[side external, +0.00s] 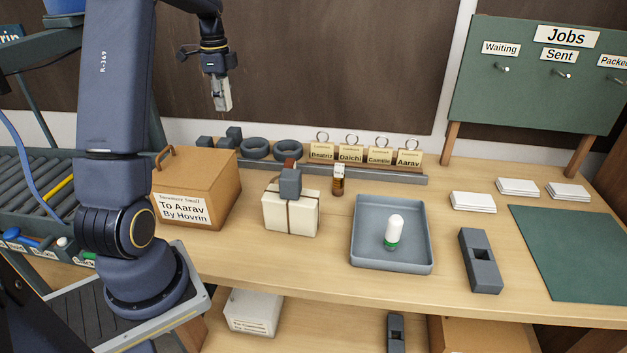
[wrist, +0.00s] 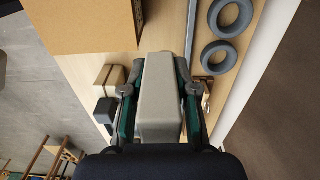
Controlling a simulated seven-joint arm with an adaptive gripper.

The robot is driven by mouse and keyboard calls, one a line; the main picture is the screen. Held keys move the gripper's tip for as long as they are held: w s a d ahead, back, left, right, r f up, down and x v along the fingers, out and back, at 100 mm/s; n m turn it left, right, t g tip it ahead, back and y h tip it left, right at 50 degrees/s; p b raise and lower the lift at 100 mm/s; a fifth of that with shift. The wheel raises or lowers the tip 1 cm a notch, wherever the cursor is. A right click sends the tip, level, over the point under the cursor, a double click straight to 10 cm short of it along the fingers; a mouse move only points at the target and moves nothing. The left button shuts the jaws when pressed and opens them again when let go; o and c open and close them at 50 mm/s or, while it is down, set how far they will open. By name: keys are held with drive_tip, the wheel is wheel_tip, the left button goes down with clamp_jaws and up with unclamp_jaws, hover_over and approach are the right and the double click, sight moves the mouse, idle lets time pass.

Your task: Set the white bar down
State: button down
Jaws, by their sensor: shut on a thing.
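The white bar (side external: 222,97) hangs upright from my gripper (side external: 217,78), high above the back of the table in the side external view. In the wrist view the pale bar (wrist: 160,105) fills the space between my two green-padded fingers, which are shut on it. Its far end is clear of everything beneath. A cardboard box labelled "To Aarav" (side external: 190,192) stands below and left of the bar. The table top (side external: 330,255) lies well under my gripper.
Dark rings (side external: 255,148) and name tags (side external: 351,156) line the back rail. A strapped cream package (side external: 290,213) with a grey block (side external: 290,183) on it, a small bottle (side external: 338,181) and a grey tray (side external: 365,261) stand mid-table. Clear wood lies in front of the package.

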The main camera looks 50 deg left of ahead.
drive_tip(key=w+d+m, duration=0.5)
drive_tip(key=w+d, duration=0.1)
drive_tip(key=d, duration=0.5)
drive_tip(key=m, duration=1.3)
hover_over(326, 268)
wheel_tip(326, 268, down, 23)
drive_tip(key=shift+r, duration=0.1)
drive_tip(key=c, duration=0.9)
unclamp_jaws()
drive_tip(key=shift+f, duration=0.2)
drive_tip(key=shift+r, duration=0.1)
